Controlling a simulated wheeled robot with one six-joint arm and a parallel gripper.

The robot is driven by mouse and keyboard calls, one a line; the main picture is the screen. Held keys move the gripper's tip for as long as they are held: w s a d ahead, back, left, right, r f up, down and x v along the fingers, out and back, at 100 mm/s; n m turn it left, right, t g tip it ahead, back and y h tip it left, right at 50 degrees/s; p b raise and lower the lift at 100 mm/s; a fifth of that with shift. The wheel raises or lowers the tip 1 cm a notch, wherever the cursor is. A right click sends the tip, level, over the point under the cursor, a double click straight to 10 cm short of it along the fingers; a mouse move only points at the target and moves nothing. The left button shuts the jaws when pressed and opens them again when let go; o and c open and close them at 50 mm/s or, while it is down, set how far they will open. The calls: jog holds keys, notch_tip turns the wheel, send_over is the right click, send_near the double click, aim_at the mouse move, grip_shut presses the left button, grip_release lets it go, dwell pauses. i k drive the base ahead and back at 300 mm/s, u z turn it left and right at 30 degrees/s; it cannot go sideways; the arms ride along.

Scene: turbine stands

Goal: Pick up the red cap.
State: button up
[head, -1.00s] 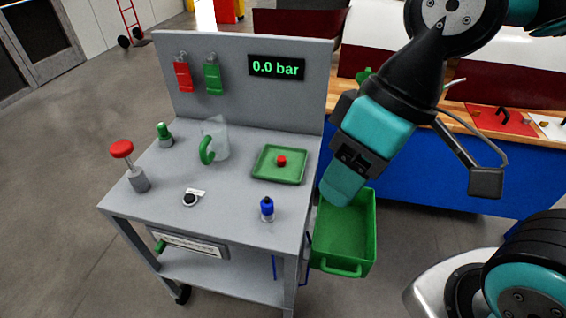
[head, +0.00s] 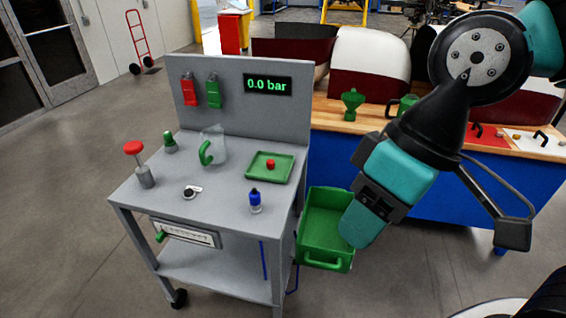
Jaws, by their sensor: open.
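The small red cap (head: 270,164) sits in the shallow green tray (head: 251,175) at the right of the grey stand's top. It is apart from my gripper and uncovered. My gripper (head: 357,230) is right of the stand and nearer to me, in front of the green bin on the stand's side. It points down and to the left, with its jaws open and nothing seen in them. The tips are hard to make out at this angle.
On the stand top (head: 220,190) are a blue-capped bottle (head: 255,201), a clear jug with green handle (head: 208,150), a red knob on a grey post (head: 133,148) and a green-topped fitting (head: 170,142). The green bin (head: 312,245) hangs at right. A wooden bench (head: 350,115) stands behind.

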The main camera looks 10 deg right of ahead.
aim_at(270, 163)
jog(key=z, duration=0.15)
jog(key=i, duration=1)
jog(key=u, duration=0.4)
